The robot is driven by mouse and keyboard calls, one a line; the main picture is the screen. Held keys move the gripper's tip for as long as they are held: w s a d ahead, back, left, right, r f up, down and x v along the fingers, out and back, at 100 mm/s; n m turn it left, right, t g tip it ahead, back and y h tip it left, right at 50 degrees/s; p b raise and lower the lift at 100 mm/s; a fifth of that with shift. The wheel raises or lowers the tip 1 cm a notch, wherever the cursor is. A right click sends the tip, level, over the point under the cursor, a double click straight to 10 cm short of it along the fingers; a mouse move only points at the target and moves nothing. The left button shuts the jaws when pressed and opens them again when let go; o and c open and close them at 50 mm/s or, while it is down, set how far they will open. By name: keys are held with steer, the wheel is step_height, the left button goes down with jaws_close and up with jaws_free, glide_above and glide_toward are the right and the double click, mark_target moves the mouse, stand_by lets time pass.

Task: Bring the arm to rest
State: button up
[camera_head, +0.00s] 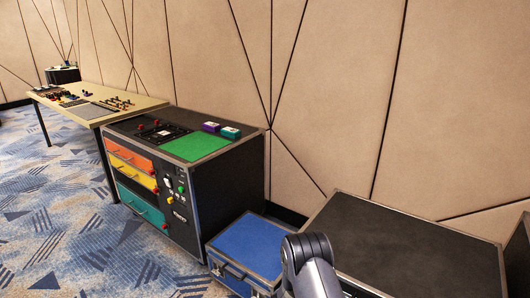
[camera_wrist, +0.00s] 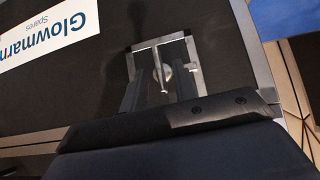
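My gripper (camera_wrist: 160,82) shows in the wrist view with its two dark fingers spread apart and nothing held between them. Past the fingertips is a metal latch (camera_wrist: 163,66) set in a dark case panel (camera_wrist: 85,85). I cannot tell whether the fingers touch the latch. In the head view my arm (camera_head: 310,262) shows only as a grey joint and link at the bottom, in front of the blue case and the large black case. The gripper itself is out of the head view.
A blue case (camera_head: 250,245) stands beside a black cabinet (camera_head: 225,185) with coloured drawers. A large black case (camera_head: 410,250) is at right. A table (camera_head: 135,104) with small items stands further back. Patterned carpet (camera_head: 60,220) is open at left. A white label (camera_wrist: 45,30) reads "Glowmarn Spares".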

steer(key=p+v, duration=0.1)
steer(key=v, duration=0.8)
steer(key=b+x, duration=0.5)
steer(key=x, duration=0.5)
steer(key=shift+f+t+y, duration=0.3)
steer(key=shift+f+y, duration=0.1)
steer(key=m+t+y+b, duration=0.1)
steer(key=b, duration=0.5)
steer(key=m+t+y+b, duration=0.1)
steer(key=b, duration=0.5)
steer(key=shift+s+d, duration=0.1)
steer(key=shift+d, duration=0.2)
steer(key=shift+r+m+t+y+b, duration=0.15)
steer(key=shift+m+t+y+b, duration=0.25)
steer(key=shift+b, duration=0.65)
